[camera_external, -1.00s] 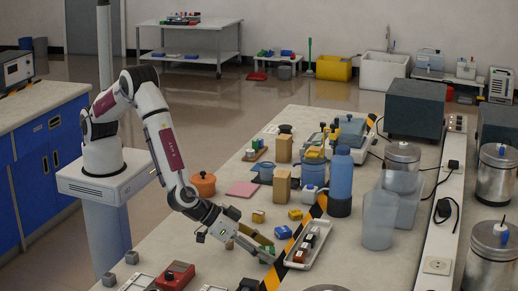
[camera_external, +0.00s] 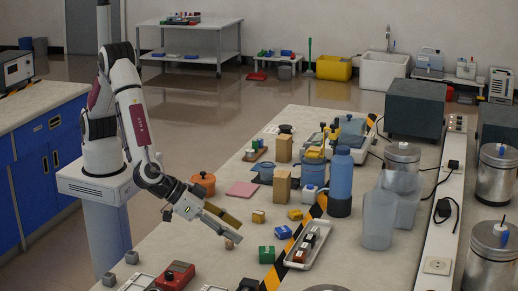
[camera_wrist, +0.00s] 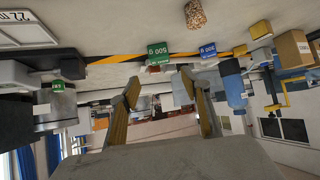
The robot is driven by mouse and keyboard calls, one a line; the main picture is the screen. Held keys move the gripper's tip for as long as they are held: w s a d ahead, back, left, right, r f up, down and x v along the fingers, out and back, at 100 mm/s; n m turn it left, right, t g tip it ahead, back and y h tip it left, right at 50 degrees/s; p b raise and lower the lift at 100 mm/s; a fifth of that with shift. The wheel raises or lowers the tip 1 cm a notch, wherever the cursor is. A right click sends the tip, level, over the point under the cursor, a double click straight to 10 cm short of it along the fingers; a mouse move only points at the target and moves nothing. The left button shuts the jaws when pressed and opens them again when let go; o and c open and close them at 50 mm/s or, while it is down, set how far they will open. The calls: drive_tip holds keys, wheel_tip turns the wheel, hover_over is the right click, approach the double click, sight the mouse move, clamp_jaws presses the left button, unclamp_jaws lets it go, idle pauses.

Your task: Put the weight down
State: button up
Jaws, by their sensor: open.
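A green weight block (camera_external: 266,254) rests on the bench beside the black-and-yellow tape, left of the white tray. In the wrist view the green block (camera_wrist: 158,52) carries a "500 g" label and lies beyond my fingertips. My gripper (camera_external: 234,228) is open and empty, up and left of the green block and apart from it. Its two yellowish fingers are spread in the wrist view (camera_wrist: 158,84). A blue block (camera_external: 283,232) lies behind the green one; it also has a "500 g" label in the wrist view (camera_wrist: 208,49).
A small brown speckled piece (camera_external: 229,244) sits on the bench close to my gripper. The white tray (camera_external: 296,264) with small blocks is to the right. Yellow blocks (camera_external: 258,216) and a blue bottle (camera_external: 340,178) stand farther back. A red device (camera_external: 176,275) is at front left.

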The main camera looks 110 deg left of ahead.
drive_tip(key=shift+s+r, duration=0.1)
drive_tip(key=shift+r, duration=0.05)
idle(0.5)
wheel_tip(320, 180, up, 15)
drive_tip(key=w+m+t+h, duration=0.1)
drive_tip(key=m+h, duration=0.1)
drive_tip(key=h, duration=0.3)
drive_tip(key=s+a+r+m+h, duration=0.2)
drive_tip(key=s+a+r+h, duration=0.15)
drive_tip(key=s+r, duration=0.5)
drive_tip(key=s+a+f+g+y, duration=0.1)
drive_tip(key=s+a+g+y, duration=0.1)
drive_tip(key=s+a, duration=0.8)
drive_tip(key=s+a+f+g+y, duration=0.2)
drive_tip(key=s+a, duration=0.8)
drive_tip(key=s, duration=0.9)
drive_tip(key=shift+a+m+g, duration=0.3)
drive_tip(key=shift+a+g, duration=0.05)
drive_tip(key=shift+g, duration=0.25)
idle(1.8)
